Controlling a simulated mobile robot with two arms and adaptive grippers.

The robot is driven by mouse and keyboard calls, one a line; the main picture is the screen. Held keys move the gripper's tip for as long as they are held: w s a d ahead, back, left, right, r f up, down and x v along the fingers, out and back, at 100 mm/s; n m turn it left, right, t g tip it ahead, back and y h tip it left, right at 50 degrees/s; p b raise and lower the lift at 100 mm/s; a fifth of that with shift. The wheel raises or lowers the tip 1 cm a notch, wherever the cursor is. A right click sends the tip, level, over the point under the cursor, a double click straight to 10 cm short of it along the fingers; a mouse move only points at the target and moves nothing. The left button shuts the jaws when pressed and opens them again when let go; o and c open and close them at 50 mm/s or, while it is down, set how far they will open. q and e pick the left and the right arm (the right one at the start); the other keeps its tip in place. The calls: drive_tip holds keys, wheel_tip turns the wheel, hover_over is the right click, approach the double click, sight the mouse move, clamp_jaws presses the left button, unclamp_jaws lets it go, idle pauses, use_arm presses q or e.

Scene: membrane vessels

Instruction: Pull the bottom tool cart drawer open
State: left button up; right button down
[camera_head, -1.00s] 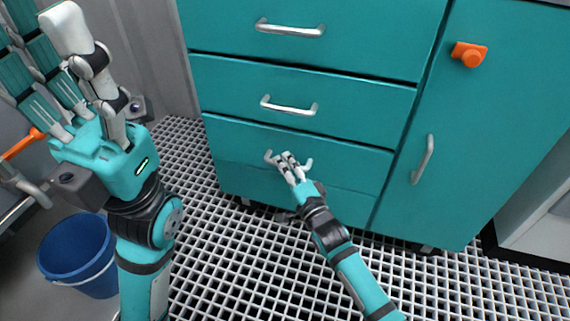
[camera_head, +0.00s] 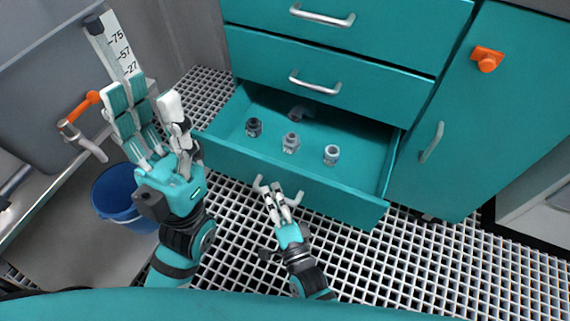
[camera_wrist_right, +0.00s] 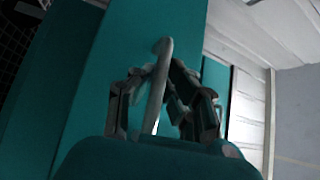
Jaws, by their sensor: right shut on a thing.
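The bottom drawer (camera_head: 240,162) of the teal tool cart (camera_head: 335,58) stands well open, its inside showing. Its light metal handle (camera_head: 296,198) is on the front face. My right gripper (camera_head: 270,192) is shut on this handle near its middle. In the right wrist view, the fingers (camera_wrist_right: 165,85) of this gripper close around the pale handle bar (camera_wrist_right: 158,80). My left gripper (camera_head: 138,98) is raised at the left, fingers spread and pointing up, with nothing between them and away from the cart.
Several small grey fittings (camera_head: 291,143) lie in the drawer. Two shut drawers are above it, and a door with an orange latch (camera_head: 487,59) is at the right. A blue bucket (camera_head: 120,195) and a grey tank with an orange-handled valve (camera_head: 85,106) are at the left. Open grating floor (camera_head: 390,260) lies in front.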

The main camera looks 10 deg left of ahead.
drive_tip(key=shift+s+a+f+p, duration=0.15)
drive_tip(key=shift+s+a, duration=0.1)
drive_tip(key=shift+s, duration=0.6)
drive_tip(key=shift+s+a+f+p, duration=0.1)
drive_tip(key=shift+s+a+p, duration=0.15)
drive_tip(key=shift+s, duration=0.55)
drive_tip(key=shift+s+a+f+p, duration=0.1)
drive_tip(key=shift+s+a, duration=0.15)
drive_tip(key=shift+s, duration=0.6)
drive_tip(key=c, duration=1.4)
unclamp_jaws()
drive_tip(key=shift+c, duration=0.2)
drive_tip(key=shift+o, duration=0.5)
drive_tip(key=shift+r, duration=0.15)
drive_tip(key=v, duration=1.2)
drive_tip(key=shift+r, duration=0.1)
